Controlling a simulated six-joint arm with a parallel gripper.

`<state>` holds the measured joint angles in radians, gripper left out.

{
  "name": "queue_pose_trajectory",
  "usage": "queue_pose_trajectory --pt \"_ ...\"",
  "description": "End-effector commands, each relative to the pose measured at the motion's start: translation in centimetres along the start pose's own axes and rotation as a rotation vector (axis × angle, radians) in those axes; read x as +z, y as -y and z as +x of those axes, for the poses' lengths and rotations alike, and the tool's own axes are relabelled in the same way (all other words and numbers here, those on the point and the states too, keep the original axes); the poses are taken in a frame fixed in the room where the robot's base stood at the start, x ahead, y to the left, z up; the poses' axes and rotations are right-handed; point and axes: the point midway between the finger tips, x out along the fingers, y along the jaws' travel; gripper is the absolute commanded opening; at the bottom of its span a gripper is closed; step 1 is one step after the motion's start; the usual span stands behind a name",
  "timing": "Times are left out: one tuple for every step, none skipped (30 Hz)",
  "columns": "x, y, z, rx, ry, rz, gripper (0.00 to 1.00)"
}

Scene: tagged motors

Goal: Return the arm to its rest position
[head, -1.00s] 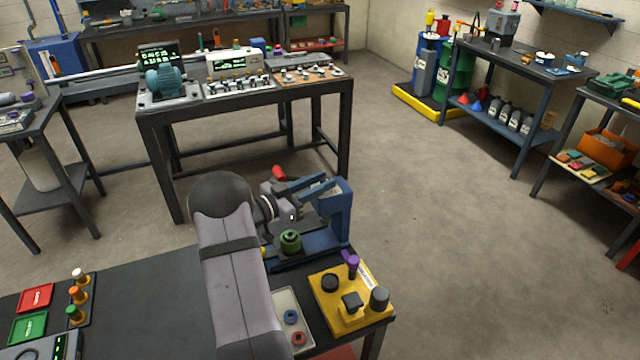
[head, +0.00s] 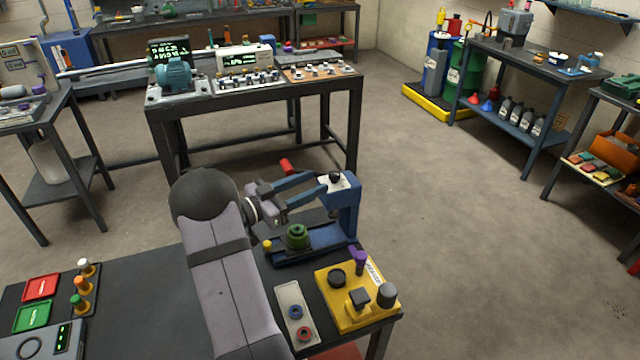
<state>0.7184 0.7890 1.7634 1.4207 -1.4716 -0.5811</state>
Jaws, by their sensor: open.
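My arm reaches up from the bottom of the head view, its grey link running to a dark rounded joint. My gripper (head: 317,184) is beyond that joint, pointing right, with two blue fingers apart and nothing visible between them. The fingertips are beside the upper part of a blue press-like stand (head: 346,208) at the back of the near bench; I cannot tell if they touch it. A green motor-like part (head: 297,238) stands upright on the stand's base, below and apart from the fingers.
A yellow box (head: 345,312) with knobs and a pale tray (head: 291,297) with blue and red rings are on the near bench (head: 130,300). Red (head: 41,287) and green (head: 32,316) trays are at left. A workbench with instruments (head: 240,95) stands behind. Floor at right is clear.

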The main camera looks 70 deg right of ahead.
Motion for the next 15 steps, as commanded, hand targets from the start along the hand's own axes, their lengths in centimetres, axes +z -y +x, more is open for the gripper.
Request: queue_pose_trajectory --pt "0.14 0.03 -0.53 -0.001 0.0 0.0 0.43" --pt "0.12 0.01 -0.74 -0.001 0.0 0.0 0.43" --pt "0.08 -0.02 -0.95 0.0 0.0 0.0 0.43" --pt "0.06 -0.03 -1.07 0.0 0.0 0.0 0.43" --pt "0.04 -0.04 -1.16 0.0 0.0 0.0 0.43" --pt "0.01 -0.04 -1.25 0.0 0.0 0.0 0.43" --pt "0.0 -0.05 -1.29 0.001 0.0 0.0 0.43" --pt "-0.01 -0.05 -1.31 0.001 0.0 0.0 0.43" --pt "-0.02 -0.06 -1.32 0.001 0.0 -0.001 0.43" --pt "-0.02 -0.06 -1.31 0.001 0.0 -0.001 0.43" --pt "-0.03 -0.06 -1.31 0.001 0.0 -0.001 0.43" --pt "-0.02 -0.06 -1.3 0.001 0.0 -0.001 0.43" --pt "-0.02 -0.05 -1.3 0.001 0.0 -0.001 0.43" --pt "-0.02 -0.05 -1.29 0.001 0.0 -0.001 0.43" --pt "-0.02 -0.05 -1.29 0.001 0.0 -0.001 0.43"
